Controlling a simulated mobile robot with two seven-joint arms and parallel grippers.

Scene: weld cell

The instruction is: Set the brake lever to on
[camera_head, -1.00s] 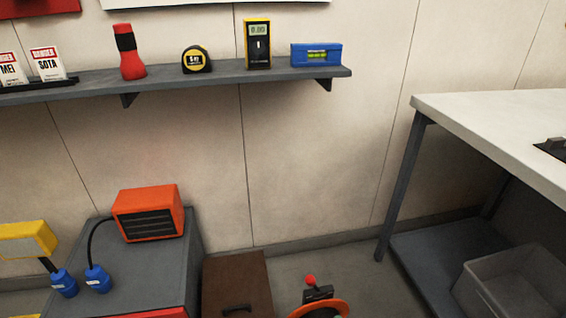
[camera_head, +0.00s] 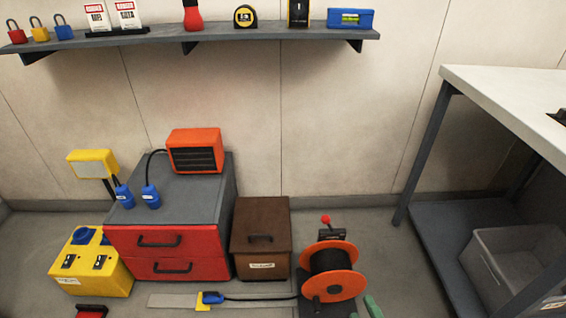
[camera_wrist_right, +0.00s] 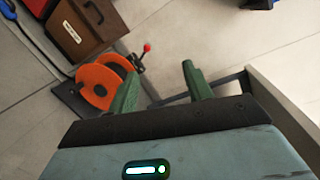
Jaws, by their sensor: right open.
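The brake lever with its red ball knob (camera_head: 325,220) stands up behind the orange cable reel (camera_head: 333,271) on the floor. In the right wrist view the red knob (camera_wrist_right: 147,47) shows just beyond the reel (camera_wrist_right: 100,82), up and left of centre. My right gripper (camera_wrist_right: 163,82) is open and empty, its green fingers pointing towards the lever and apart from it. In the head view only a green fingertip (camera_head: 372,306) of it shows at the bottom edge, right of the reel. My left gripper is not in view.
A brown box (camera_head: 261,240) and a red drawer cabinet (camera_head: 165,245) stand left of the reel. A workbench (camera_head: 520,95) with a grey bin (camera_head: 495,262) on its lower shelf is at the right. Floor between reel and bench is clear.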

